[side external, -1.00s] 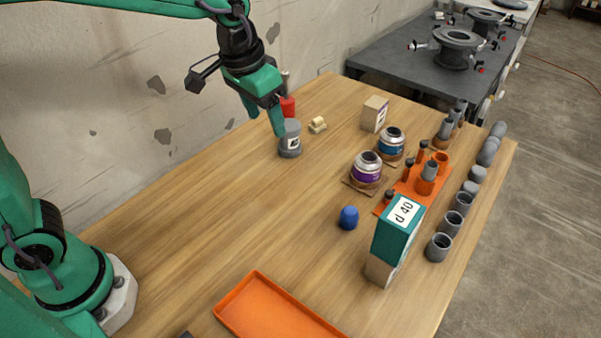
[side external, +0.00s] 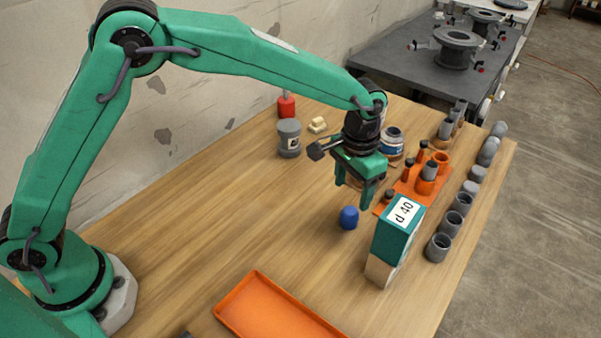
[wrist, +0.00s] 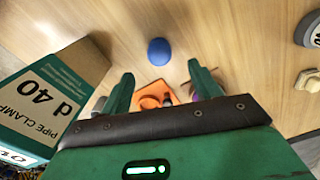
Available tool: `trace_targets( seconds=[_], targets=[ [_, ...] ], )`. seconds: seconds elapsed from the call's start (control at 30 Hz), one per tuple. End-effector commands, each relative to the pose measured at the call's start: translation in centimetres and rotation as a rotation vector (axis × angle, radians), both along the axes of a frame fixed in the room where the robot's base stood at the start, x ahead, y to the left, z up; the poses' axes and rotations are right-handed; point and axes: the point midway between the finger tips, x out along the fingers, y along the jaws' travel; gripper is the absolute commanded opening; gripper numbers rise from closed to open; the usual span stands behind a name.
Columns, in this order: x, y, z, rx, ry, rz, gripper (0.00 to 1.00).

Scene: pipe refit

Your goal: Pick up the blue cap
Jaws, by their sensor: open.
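The blue cap (side external: 349,217) stands on the wooden table, left of the teal pipe clamp box. It also shows in the wrist view (wrist: 160,50), beyond my fingertips near the top centre. My gripper (side external: 366,202) is open and empty above the table, just above and slightly right of the cap, not touching it. In the wrist view its two green fingers (wrist: 161,76) are apart, with bare wood and the orange holder visible between them.
The teal pipe clamp box (side external: 396,235) stands close on the right. An orange holder (side external: 415,185) with fittings is behind, and several grey pipe pieces (side external: 439,247) line the right edge. An orange tray (side external: 270,310) lies in front. The table's left middle is clear.

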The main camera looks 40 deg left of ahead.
Motion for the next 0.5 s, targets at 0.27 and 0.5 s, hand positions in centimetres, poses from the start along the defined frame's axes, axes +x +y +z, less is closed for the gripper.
trace_targets(
  seconds=[0.27,0.5],
  targets=[
    [0.0,-0.2,-0.5,0.002,0.003,-0.002,0.62],
    [0.0,-0.2,-2.4,0.003,0.004,-0.002,0.62]
  ],
)
